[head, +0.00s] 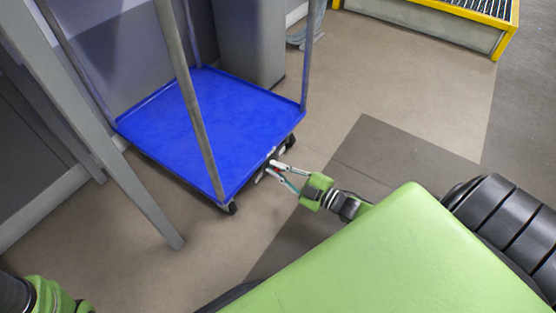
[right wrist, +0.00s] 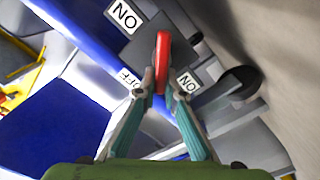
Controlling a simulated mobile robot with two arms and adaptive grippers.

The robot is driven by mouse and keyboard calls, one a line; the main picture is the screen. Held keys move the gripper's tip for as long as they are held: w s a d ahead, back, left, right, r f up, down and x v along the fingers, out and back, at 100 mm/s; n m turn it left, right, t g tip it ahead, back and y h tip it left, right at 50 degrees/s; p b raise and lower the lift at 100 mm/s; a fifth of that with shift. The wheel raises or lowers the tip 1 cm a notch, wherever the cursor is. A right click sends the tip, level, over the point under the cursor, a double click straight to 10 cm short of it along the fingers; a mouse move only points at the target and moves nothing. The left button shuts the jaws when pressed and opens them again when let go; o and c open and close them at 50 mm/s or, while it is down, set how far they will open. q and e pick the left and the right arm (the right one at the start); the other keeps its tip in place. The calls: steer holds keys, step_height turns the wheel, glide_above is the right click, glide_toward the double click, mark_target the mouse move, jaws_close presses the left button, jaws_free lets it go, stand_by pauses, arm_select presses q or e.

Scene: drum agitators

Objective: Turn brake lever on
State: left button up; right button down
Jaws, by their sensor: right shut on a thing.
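The blue cart (head: 205,120) stands on the floor left of centre in the head view. The red brake lever (right wrist: 163,60) is on the cart's edge, with ON labels (right wrist: 124,15) and an OFF label (right wrist: 130,79) around it in the right wrist view. My right gripper (head: 272,170) is low at the cart's right edge. In the right wrist view my right gripper (right wrist: 160,88) has its two fingers on either side of the red lever, shut on it. The fingers hide part of the lever's lower end. My left gripper is not in view.
Grey posts (head: 190,100) rise from the cart. A slanted grey beam (head: 110,140) stands at left. A dark caster wheel (right wrist: 240,80) is close to the gripper's right in the right wrist view. A yellow-framed platform (head: 440,25) is at the back right. The floor between is clear.

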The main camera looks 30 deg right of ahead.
steer(key=shift+s+a+f+n, duration=0.15)
steer(key=shift+f+n, duration=0.2)
steer(key=shift+n, duration=1.2)
steer(key=shift+a+f+n, duration=0.15)
steer(key=shift+f+n, duration=0.25)
steer(key=shift+n, duration=1.1)
steer(key=shift+s+a+f+n, duration=0.15)
steer(key=shift+f+n, duration=0.2)
steer(key=shift+n, duration=1.2)
steer(key=shift+w, duration=0.1)
steer(key=c, duration=2.1)
jaws_free()
steer(key=shift+c, duration=0.2)
steer(key=v, duration=1.2)
steer(key=shift+d, duration=0.1)
